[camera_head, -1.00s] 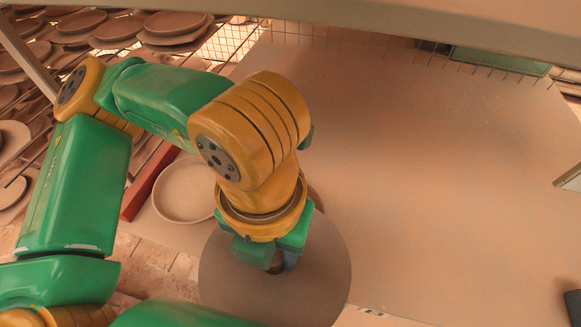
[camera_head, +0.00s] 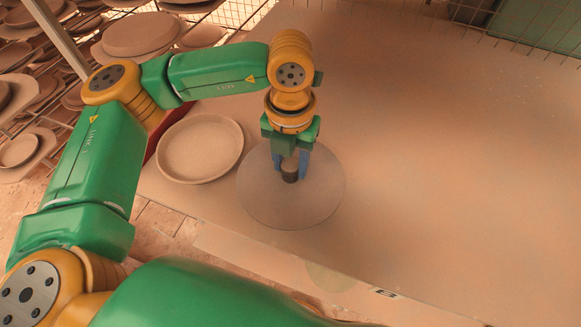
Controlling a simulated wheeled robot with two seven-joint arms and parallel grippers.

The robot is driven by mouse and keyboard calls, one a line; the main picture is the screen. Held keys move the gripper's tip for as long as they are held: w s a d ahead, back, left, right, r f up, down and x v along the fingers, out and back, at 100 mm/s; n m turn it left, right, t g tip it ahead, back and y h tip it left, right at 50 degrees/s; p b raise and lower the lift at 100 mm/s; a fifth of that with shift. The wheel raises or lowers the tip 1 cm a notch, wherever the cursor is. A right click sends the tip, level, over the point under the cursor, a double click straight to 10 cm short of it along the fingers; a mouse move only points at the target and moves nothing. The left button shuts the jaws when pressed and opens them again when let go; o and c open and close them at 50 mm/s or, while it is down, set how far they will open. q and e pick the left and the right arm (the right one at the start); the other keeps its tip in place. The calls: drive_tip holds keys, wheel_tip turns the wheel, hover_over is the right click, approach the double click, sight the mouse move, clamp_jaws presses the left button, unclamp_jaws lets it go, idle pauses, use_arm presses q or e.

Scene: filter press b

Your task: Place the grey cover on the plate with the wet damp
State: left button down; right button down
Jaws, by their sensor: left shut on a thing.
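The grey cover (camera_head: 275,208) is a flat round disc with a dark knob (camera_head: 290,174) at its middle, in the centre of the head view. My left gripper (camera_head: 290,168) points down and its blue fingers are shut on the knob. Whether the cover touches the table or hangs just above it, I cannot tell. A round, shallow, beige plate (camera_head: 200,149) with a raised rim lies on the table directly left of the cover. Its inside looks sandy and even; I cannot make out a damp patch. My right gripper is not in view.
The wide brown table (camera_head: 450,170) is clear to the right. Racks with several stacked round plates (camera_head: 139,34) stand at the upper left. A wire mesh (camera_head: 510,30) runs along the back edge. A small dark label (camera_head: 386,293) lies near the front edge.

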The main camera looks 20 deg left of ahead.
sight(291, 163)
use_arm(q)
drive_tip(key=shift+w, duration=0.15)
drive_tip(key=shift+f, duration=0.1)
drive_tip(key=shift+c, duration=2)
unclamp_jaws()
wheel_tip(291, 163, up, 12)
drive_tip(key=shift+r, duration=0.2)
